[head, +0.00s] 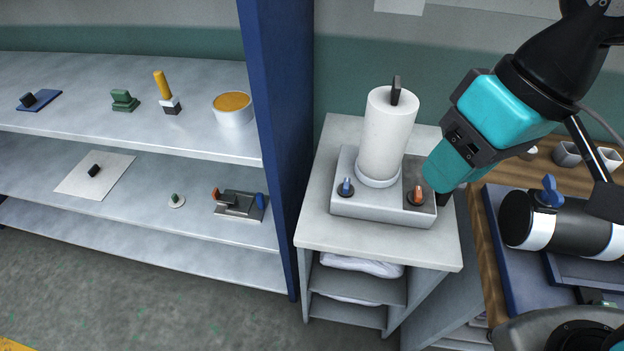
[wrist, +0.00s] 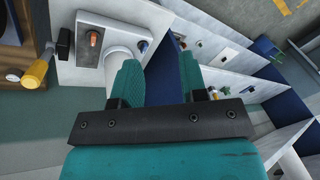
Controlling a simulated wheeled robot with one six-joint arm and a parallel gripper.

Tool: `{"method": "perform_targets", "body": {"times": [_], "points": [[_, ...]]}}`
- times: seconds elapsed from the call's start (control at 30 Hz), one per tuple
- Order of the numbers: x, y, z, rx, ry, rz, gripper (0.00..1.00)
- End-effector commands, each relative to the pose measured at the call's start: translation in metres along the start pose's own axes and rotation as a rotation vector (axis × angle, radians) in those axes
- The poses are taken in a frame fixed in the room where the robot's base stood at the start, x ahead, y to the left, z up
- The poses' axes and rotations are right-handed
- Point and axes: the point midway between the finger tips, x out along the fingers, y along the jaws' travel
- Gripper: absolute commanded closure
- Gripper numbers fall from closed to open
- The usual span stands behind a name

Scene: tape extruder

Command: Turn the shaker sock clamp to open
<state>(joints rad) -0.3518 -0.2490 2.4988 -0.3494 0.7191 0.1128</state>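A white upright cylinder (head: 388,130) stands on a pale machine base (head: 375,206) on a small cabinet, with a black upright lever (head: 396,90) on its top. I take this lever for the sock clamp, but no label confirms it. My gripper (head: 441,168) hangs right of the cylinder, its fingers pointing down-left. In the wrist view my gripper (wrist: 160,85) has two teal fingers apart with nothing held between them.
The base carries a blue knob (head: 346,187) and an orange knob (head: 416,195). A blue upright panel (head: 277,130) and shelves with small items stand left. A wooden bench (head: 489,270) with a black and white cylinder (head: 535,222) is right. Space above the shelves is clear.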

Motion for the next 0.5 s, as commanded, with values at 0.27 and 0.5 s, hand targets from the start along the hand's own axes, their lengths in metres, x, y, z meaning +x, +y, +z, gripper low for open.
{"method": "perform_targets", "body": {"times": [0.27,0.5], "points": [[0.088,0.009,-0.090,0.431,0.144,0.324,0.61],[0.108,-0.004,-0.121,0.608,0.287,0.418,0.61]]}}
